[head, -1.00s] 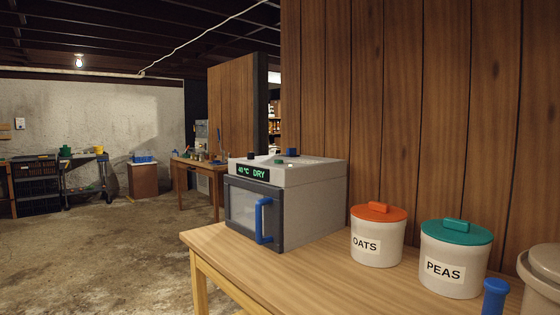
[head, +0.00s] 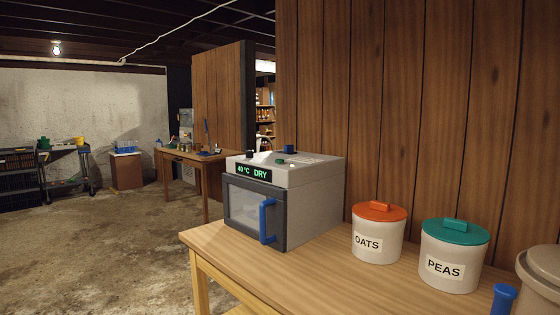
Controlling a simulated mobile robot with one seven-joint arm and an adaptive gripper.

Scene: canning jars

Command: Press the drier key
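The drier (head: 315,193) is a grey box on the wooden table. Its dark-framed front door has a window and a blue upright handle (head: 267,221), and the door looks shut. A display (head: 253,172) above the door reads "40 °C DRY" in green. On its sloping top are a dark knob (head: 251,154), a green key (head: 280,161), a blue key (head: 290,149) and a small pale light or button (head: 292,166). I cannot tell which of these is the drier key. My gripper is not in view.
The wooden table (head: 235,258) also bears an OATS jar (head: 378,241) with an orange lid and a PEAS jar (head: 452,268) with a green lid. A blue-topped item and a beige container (head: 540,284) stand at the right edge. Open floor (head: 100,245) lies to the left.

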